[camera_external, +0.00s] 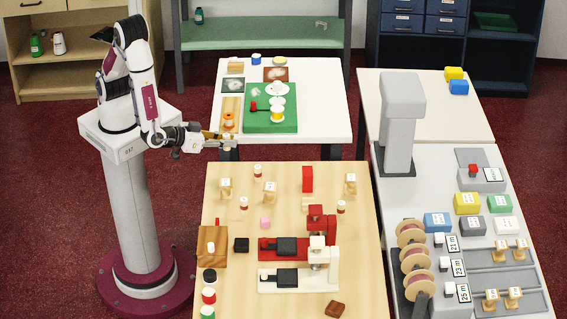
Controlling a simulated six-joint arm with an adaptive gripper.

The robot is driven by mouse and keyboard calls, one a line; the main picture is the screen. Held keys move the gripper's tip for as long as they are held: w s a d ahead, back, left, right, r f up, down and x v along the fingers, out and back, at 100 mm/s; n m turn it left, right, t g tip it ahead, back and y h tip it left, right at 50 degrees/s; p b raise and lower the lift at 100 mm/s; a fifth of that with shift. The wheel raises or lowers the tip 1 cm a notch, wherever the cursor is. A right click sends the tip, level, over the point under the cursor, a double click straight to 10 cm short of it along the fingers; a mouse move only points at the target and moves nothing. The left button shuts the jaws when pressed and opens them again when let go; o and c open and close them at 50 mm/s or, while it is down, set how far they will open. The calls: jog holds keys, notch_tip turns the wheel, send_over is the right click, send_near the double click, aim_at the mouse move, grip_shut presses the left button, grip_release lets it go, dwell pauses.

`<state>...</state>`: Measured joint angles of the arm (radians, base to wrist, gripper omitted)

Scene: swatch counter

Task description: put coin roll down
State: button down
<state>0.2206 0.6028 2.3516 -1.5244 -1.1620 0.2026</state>
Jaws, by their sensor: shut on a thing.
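My gripper (226,140) is just in front of the white table's front left corner, out over the gap before the wooden table. It is shut on a small pale piece, taken to be the coin roll (229,146); it is very small here and the fingers partly cover it. Similar small white cylinders with reddish bands stand on the wooden table, one near its back edge (257,171), one further forward (243,203) and one at the right (340,207).
The white table (325,120) bears a green board (284,126) and a wooden strip with an orange ring (229,119). The wooden table (365,285) holds red and white machines, a red block (307,179) and several stands.

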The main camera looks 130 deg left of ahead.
dwell(0.9)
jog(key=w+a+n+g, duration=0.1)
jog(key=w+a, duration=0.5)
jog(key=a, duration=0.3)
jog(key=w+a+n+g, duration=0.1)
jog(key=w+a, duration=0.5)
jog(key=a, duration=0.2)
jog(key=a+r, duration=0.2)
jog(key=a, duration=1)
jog(key=a+r+g+y, duration=0.1)
jog(key=a+r, duration=0.2)
jog(key=a, duration=0.8)
jog(key=shift+w+a+r+n, duration=0.15)
jog(key=shift+a+r+n, duration=0.05)
jog(key=shift+a+n, duration=0.2)
jog(key=shift+d, duration=0.1)
send_over(337, 125)
jog(key=shift+f, duration=3.1)
